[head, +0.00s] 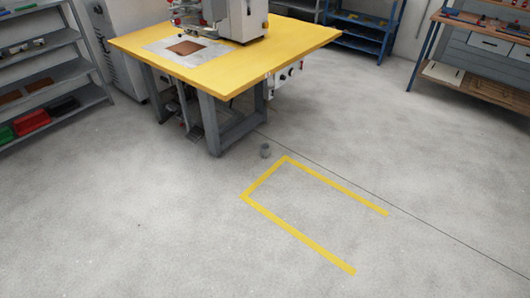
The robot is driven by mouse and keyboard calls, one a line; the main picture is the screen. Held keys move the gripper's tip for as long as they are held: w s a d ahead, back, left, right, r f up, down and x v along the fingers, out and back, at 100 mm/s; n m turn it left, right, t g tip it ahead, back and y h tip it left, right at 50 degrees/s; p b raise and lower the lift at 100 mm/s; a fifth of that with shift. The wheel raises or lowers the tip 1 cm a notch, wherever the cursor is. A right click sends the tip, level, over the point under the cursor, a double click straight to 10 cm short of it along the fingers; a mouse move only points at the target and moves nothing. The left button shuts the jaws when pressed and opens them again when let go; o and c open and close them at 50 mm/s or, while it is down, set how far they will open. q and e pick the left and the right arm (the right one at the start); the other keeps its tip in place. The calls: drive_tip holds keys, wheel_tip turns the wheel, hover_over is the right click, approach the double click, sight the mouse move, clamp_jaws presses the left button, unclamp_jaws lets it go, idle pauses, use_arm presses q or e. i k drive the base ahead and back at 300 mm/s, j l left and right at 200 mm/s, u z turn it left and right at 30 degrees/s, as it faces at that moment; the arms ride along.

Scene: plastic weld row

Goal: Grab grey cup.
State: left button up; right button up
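Neither of my grippers shows in the head view.
The table (290,45) carries a white machine (240,18). Grey shelves (45,75) stand at the left, blue shelves (355,35) at the back and a workbench (480,45) at the right. Yellow tape (297,234) marks the floor. The foreground floor is clear.

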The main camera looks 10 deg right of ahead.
sight(265, 147)
drive_tip(key=u, duration=0.45)
drive_tip(key=i+l+u, duration=0.3)
drive_tip(key=l+u, duration=0.35)
drive_tip(key=i+l+u, duration=0.15)
drive_tip(key=l+u, duration=0.15)
drive_tip(key=l, duration=0.25)
